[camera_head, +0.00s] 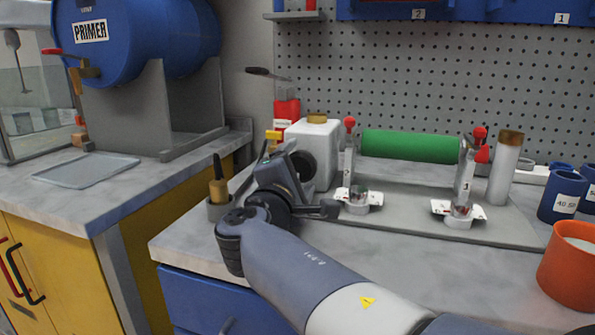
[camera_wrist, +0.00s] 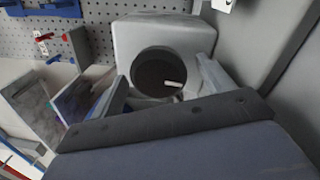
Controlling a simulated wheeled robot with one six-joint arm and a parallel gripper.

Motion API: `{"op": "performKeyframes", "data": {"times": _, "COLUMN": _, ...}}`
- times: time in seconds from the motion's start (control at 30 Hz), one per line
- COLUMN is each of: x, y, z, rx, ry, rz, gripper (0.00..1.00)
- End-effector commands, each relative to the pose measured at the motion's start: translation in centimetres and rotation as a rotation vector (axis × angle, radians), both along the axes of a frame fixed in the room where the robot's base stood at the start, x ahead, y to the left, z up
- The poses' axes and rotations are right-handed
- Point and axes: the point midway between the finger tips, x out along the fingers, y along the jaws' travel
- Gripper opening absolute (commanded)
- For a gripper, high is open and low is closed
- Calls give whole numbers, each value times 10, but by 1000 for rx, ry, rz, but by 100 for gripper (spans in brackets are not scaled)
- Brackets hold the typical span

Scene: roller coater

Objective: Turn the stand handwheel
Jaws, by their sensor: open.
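No part is plainly labelled as the stand handwheel. Small round metal knobs sit on white labelled plates at the foot of the left roller stand (camera_head: 358,199) and the right roller stand (camera_head: 461,211); I cannot tell whether either is it. The green roller (camera_head: 410,146) lies between these stands. My gripper (camera_head: 290,168) is left of the roller, in front of a pale grey box (camera_head: 322,137) with a brown cap. In the wrist view, my open, empty fingers (camera_wrist: 160,90) lie either side of the dark round opening in the box (camera_wrist: 164,30). Contact cannot be told.
A blue PRIMER drum (camera_head: 135,38) on a grey cradle stands at the left, behind a flat tray (camera_head: 88,170). Blue cups (camera_head: 563,195) and an orange bucket (camera_head: 570,274) crowd the right. A pegboard (camera_head: 430,75) closes the back. The front benchtop is fairly clear.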

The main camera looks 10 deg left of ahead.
Motion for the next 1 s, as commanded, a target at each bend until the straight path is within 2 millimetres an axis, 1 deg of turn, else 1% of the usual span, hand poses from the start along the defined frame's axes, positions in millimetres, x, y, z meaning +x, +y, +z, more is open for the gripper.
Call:
{"op": "performKeyframes", "data": {"times": 0.17, "x": 0, "y": 0, "z": 5, "rx": 1, "ry": -1, "rz": 0, "gripper": 76}}
{"op": "performKeyframes", "data": {"times": 0.27, "x": 0, "y": 0, "z": 18, "rx": 4, "ry": -3, "rz": 0, "gripper": 76}}
{"op": "performKeyframes", "data": {"times": 0.37, "x": 0, "y": 0, "z": 39, "rx": 5, "ry": -4, "rz": 0, "gripper": 76}}
{"op": "performKeyframes", "data": {"times": 0.4, "x": 0, "y": 0, "z": 48, "rx": 4, "ry": -6, "rz": 0, "gripper": 76}}
{"op": "performKeyframes", "data": {"times": 0.43, "x": 0, "y": 0, "z": 55, "rx": 5, "ry": -8, "rz": 0, "gripper": 82}}
{"op": "performKeyframes", "data": {"times": 0.5, "x": -1, "y": -1, "z": 71, "rx": 4, "ry": -12, "rz": 1, "gripper": 82}}
{"op": "performKeyframes", "data": {"times": 0.6, "x": -2, "y": -1, "z": 90, "rx": 6, "ry": -14, "rz": 5, "gripper": 82}}
{"op": "performKeyframes", "data": {"times": 0.7, "x": -2, "y": 0, "z": 102, "rx": 6, "ry": -14, "rz": 8, "gripper": 82}}
{"op": "performKeyframes", "data": {"times": 0.73, "x": -2, "y": 1, "z": 104, "rx": 7, "ry": -13, "rz": 8, "gripper": 76}}
{"op": "performKeyframes", "data": {"times": 1.0, "x": -1, "y": 1, "z": 103, "rx": 2, "ry": -4, "rz": 4, "gripper": 76}}
